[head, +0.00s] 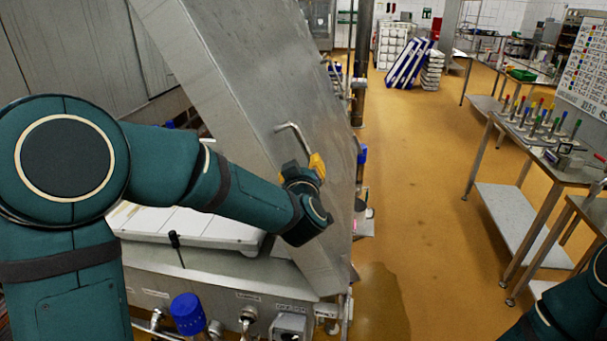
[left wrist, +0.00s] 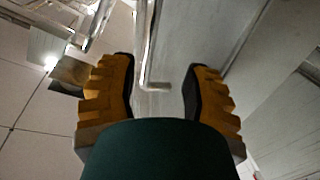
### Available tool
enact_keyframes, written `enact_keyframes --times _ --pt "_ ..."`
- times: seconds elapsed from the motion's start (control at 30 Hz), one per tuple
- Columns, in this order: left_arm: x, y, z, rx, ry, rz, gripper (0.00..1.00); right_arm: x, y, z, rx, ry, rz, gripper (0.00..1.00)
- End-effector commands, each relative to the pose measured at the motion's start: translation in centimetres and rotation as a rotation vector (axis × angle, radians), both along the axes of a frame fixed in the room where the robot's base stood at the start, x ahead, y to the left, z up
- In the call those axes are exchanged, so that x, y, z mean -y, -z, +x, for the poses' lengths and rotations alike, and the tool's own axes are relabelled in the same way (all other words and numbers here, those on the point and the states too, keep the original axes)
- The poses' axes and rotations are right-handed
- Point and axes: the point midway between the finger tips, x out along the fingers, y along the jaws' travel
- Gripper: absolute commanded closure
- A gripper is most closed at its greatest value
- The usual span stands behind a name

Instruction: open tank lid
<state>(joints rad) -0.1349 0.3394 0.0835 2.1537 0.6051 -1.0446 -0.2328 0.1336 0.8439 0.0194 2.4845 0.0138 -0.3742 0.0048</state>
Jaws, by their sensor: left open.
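The tank lid (head: 235,75) is a large grey metal panel, steeply tilted up over the tank (head: 225,275) in the head view. A bent metal bar handle (head: 296,132) stands out from its face. My left gripper (head: 303,167) is at the lid, just below the handle, with yellow fingers. In the left wrist view the left gripper (left wrist: 163,72) is open, its two fingers apart. The handle (left wrist: 147,65) shows between the fingers there; I see no contact. Only part of my right arm shows at the lower right of the head view; its gripper is out of sight.
White moulds (head: 190,226) lie in the tank under the lid. A blue-capped knob (head: 187,313) stands at the tank's front. Metal tables (head: 565,170) with coloured-handled tools stand at the right. The orange floor (head: 430,190) between is clear, with a dark wet patch.

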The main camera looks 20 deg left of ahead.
Motion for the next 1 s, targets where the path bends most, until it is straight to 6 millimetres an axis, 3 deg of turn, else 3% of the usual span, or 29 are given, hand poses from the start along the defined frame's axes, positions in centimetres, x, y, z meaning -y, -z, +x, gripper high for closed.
enact_keyframes --times 0.23,0.7,0.77,0.87,1.0 --pt "1.2 -0.5 -2.9 0.004 0.006 0.001 0.52 0.0 0.0 0.0 0.000 0.000 0.000 0.53" --pt "1.5 0.1 -3.2 -0.007 0.015 0.003 0.52 0.0 0.1 0.0 0.000 0.000 0.000 0.53" --pt "1.7 1.4 -3.1 -0.034 0.033 0.006 0.52 0.0 0.2 0.0 0.000 0.000 0.000 0.53" --pt "2.4 5.8 -3.1 -0.122 0.094 0.010 0.52 0.0 0.6 -0.1 -0.002 -0.001 0.000 0.53" --pt "4.0 14.9 -4.3 -0.322 0.226 0.005 0.52 -0.1 1.3 -0.2 -0.004 -0.003 0.000 0.53"
